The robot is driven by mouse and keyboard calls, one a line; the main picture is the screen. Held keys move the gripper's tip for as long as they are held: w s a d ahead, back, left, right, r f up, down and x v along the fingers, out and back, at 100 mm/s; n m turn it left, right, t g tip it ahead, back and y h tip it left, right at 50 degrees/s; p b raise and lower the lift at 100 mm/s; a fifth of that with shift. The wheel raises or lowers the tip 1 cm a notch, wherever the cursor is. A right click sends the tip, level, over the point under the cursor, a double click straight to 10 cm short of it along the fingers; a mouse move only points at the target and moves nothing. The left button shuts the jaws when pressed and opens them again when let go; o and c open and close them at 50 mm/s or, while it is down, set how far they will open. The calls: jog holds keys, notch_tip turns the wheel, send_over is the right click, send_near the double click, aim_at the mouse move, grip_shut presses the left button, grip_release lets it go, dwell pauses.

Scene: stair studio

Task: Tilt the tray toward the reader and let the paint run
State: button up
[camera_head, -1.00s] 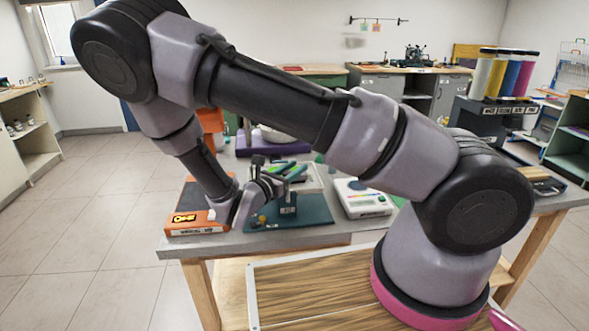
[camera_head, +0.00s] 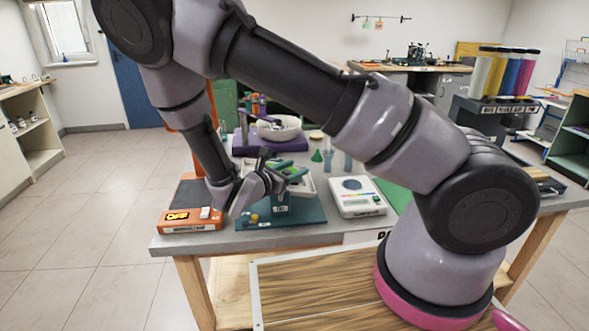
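My gripper (camera_head: 275,172) is low over the teal mat on the grey table, beside a small pale tray (camera_head: 306,187) with green on or in front of it. The gripper's wrist hides the left part of this tray. I cannot tell whether the fingers touch the tray or hold it. The tray seems raised on a teal stand (camera_head: 281,202). I cannot make out any paint running.
An orange box (camera_head: 190,228) marked OFF stands left of the teal mat (camera_head: 305,217). Behind are a white bowl (camera_head: 279,128) on a purple base (camera_head: 243,144) and a small green cone (camera_head: 317,156). A green sheet (camera_head: 397,195) lies right of the white device.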

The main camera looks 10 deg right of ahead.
dwell(0.3)
jog(key=v, duration=1)
jog(key=shift+s+a, duration=0.3)
jog(key=shift+r, duration=0.1)
jog(key=s+d+r+m+g+y, duration=0.3)
jog(key=d+r+m+g+y, duration=0.3)
jog(key=d+r+m+g, duration=0.8)
jog(key=s+d+r+m+t+y, duration=0.2)
jog(key=s+r+m+t+y, duration=0.1)
jog(key=r+m, duration=0.4)
jog(key=s+d+r+m+t+y, duration=0.2)
jog(key=s+r+m+t+y, duration=0.2)
jog(key=r+m+t, duration=0.3)
jog(key=shift+d+r+m+y, duration=0.2)
jog(key=shift+r+m+y, duration=0.25)
jog(key=shift+r, duration=1.25)
dwell(1.8)
